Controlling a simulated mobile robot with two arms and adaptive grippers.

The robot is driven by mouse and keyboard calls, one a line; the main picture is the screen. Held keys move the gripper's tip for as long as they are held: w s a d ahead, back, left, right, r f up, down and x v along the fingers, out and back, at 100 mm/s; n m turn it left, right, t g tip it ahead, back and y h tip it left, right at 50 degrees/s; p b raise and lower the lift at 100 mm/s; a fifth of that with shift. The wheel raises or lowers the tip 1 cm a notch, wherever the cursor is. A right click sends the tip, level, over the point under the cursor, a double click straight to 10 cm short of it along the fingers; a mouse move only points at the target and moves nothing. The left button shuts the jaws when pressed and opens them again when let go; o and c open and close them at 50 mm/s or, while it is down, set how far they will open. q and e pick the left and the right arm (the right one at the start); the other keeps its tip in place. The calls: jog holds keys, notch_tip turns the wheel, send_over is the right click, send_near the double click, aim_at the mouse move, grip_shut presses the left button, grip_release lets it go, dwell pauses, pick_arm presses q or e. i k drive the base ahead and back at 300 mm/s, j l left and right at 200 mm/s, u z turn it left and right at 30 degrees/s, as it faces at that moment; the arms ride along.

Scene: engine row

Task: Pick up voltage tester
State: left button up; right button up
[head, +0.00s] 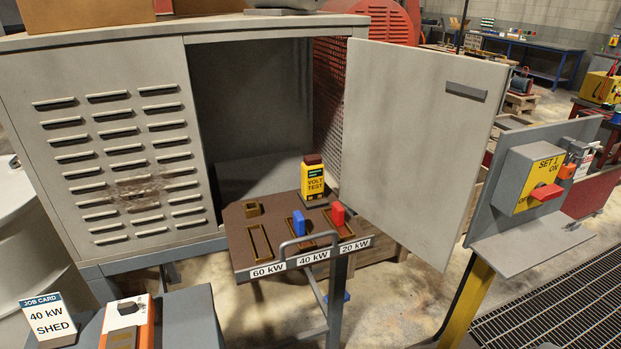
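The voltage tester (313,184) is a yellow and black block with a dark red top, lettered "VOLT TEST". It stands upright at the back of a brown slotted shelf (285,268) in front of the open cabinet bay. A blue handle-like piece (299,223) and a red one (337,214) stand in slots in front of it. Neither of my grippers shows in the head view, and nothing is touching the tester.
The grey cabinet (120,160) has its right door (420,140) swung open beside the shelf. A grey bar handle (308,240) rises at the shelf's front edge. A job card (48,320) reading "40 kW SHED" is at bottom left. A switch box (535,180) stands at right.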

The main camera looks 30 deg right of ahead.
aim_at(312, 166)
jog(key=j+z, duration=0.15)
jog(key=z, duration=0.3)
jog(key=j+z, duration=0.15)
jog(key=z, duration=0.3)
